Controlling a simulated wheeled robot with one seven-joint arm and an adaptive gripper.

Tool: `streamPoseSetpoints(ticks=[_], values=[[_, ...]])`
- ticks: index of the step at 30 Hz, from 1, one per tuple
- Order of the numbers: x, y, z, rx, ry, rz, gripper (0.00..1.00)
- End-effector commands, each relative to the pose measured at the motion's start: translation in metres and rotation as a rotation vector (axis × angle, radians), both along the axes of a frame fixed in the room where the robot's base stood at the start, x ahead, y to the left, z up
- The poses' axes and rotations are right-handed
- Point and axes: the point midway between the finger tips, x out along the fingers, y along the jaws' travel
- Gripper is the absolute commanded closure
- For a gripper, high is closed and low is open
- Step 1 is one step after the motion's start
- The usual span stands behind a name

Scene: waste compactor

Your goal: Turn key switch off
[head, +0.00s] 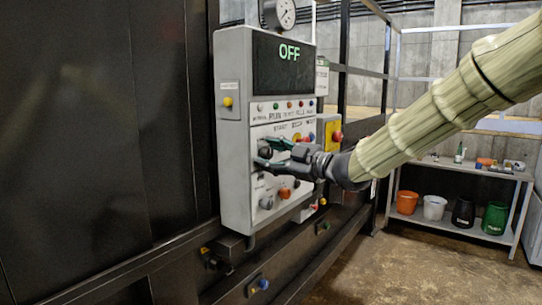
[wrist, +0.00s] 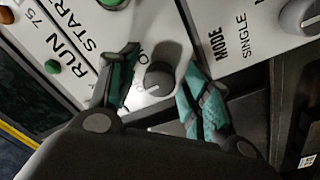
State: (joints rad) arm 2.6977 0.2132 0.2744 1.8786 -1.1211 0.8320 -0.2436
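The grey control box (head: 233,150) stands on the dark machine wall, and its display (head: 283,62) reads "OFF" in green. In the wrist view a dark round switch knob (wrist: 159,77) with a light pointer mark sits on the white panel. Its label starts with "O" and is partly hidden by a finger. My gripper (head: 266,153) is at the panel front in the head view, hiding part of the controls. In the wrist view my gripper (wrist: 161,72) is open, its teal-padded fingers on either side of the knob. The right finger is close to the knob; contact cannot be told.
A grey MODE knob (wrist: 299,17) is right of the fingers. An orange-red button (head: 285,194) sits low on the box. A shelf (head: 470,170) with buckets stands at right; the floor between is clear.

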Motion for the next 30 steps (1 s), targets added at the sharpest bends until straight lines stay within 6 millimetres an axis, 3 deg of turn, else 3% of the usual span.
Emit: streamPoseSetpoints(ticks=[11, 30], values=[[-0.003, -0.004, 0.001, 0.001, -0.001, 0.0, 0.49], [-0.062, -0.084, -0.002, 0.002, 0.0, 0.0, 0.49]])
